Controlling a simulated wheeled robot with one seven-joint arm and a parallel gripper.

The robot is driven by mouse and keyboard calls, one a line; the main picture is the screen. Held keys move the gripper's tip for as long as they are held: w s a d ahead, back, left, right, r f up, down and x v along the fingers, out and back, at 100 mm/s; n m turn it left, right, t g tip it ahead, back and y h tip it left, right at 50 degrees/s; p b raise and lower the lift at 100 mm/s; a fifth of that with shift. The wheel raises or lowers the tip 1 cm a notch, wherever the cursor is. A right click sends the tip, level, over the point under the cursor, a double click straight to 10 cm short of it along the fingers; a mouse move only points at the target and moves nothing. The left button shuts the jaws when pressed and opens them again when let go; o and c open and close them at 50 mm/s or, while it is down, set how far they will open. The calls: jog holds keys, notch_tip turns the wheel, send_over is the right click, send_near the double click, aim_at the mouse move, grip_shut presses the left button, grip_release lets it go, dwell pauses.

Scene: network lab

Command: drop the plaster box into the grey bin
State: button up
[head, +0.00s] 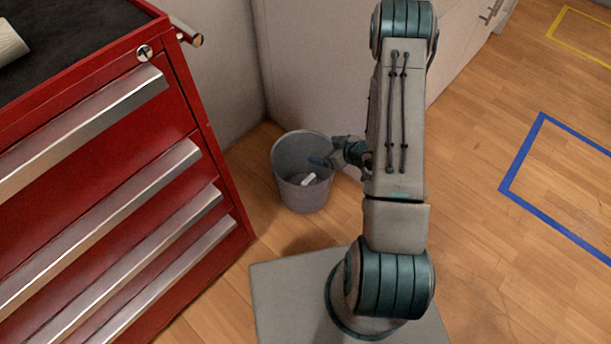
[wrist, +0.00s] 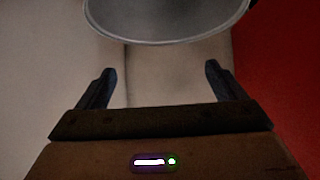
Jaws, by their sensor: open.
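The grey bin (head: 303,198) stands on the wood floor beside the red cabinet, against the wall. A small white box, which looks like the plaster box (head: 309,179), shows within the bin's mouth, below my gripper and apart from it. My gripper (head: 318,162) is over the right part of the bin's opening. In the wrist view my gripper (wrist: 158,70) has its two fingers wide apart with nothing between them. The bin's rim (wrist: 170,41) crosses the top of that view. The box does not show there.
The red drawer cabinet (head: 120,170) stands close on the left of the bin, with a pale object (head: 10,42) on its dark top. A pale wall (head: 315,70) is behind the bin. Open floor with blue tape (head: 520,150) lies to the right.

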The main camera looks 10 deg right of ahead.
jog(key=p+v, duration=0.1)
jog(key=v, duration=0.4)
dwell(0.3)
